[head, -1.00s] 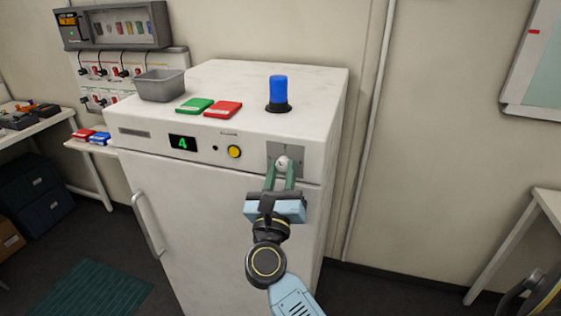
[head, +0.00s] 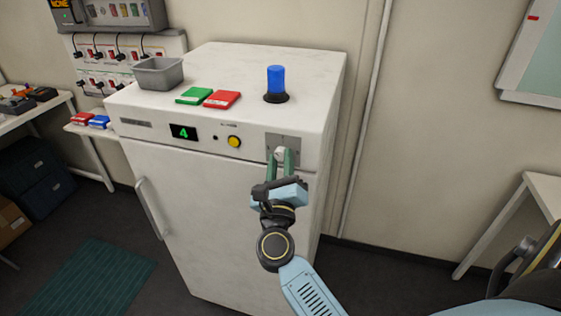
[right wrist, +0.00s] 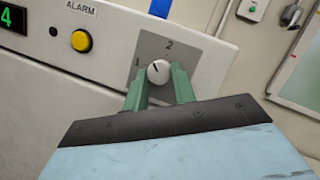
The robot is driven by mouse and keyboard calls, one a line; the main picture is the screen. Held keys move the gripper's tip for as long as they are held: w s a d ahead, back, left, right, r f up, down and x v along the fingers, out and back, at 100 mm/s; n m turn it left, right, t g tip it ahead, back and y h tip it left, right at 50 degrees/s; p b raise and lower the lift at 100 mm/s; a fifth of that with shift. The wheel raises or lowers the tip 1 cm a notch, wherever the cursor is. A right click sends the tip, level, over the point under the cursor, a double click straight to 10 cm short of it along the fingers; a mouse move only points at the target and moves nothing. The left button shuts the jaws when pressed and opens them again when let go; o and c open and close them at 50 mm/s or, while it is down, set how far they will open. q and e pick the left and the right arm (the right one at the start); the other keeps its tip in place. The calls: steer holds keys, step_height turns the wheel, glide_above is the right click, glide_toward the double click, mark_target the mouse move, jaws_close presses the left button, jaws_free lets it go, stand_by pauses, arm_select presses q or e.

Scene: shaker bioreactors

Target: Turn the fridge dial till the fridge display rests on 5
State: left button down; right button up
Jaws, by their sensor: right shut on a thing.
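The fridge (head: 215,215) is a white cabinet. Its display (head: 183,132) reads a green 4. The fridge dial (head: 280,152) is a small white knob on a grey plate at the right of the front panel; the right wrist view shows it closer (right wrist: 160,72). Its dark mark points up and left, between the printed 1 and 2. My right gripper (head: 284,158) is shut on the dial, with one green finger on each side, and looks rolled in the head view. The fingers hide the lower part of the plate. My left gripper is not in view.
A yellow alarm button (head: 235,142) sits left of the dial. On the fridge top are a blue lamp (head: 276,82), a red box (head: 222,99), a green box (head: 194,96) and a grey bin (head: 158,73). The wall space right of the fridge is clear.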

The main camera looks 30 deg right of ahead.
steer(key=o, duration=1)
steer(key=b+v, duration=0.4)
steer(key=v, duration=0.9)
steer(key=shift+s+a, duration=0.1)
steer(key=shift+s, duration=0.05)
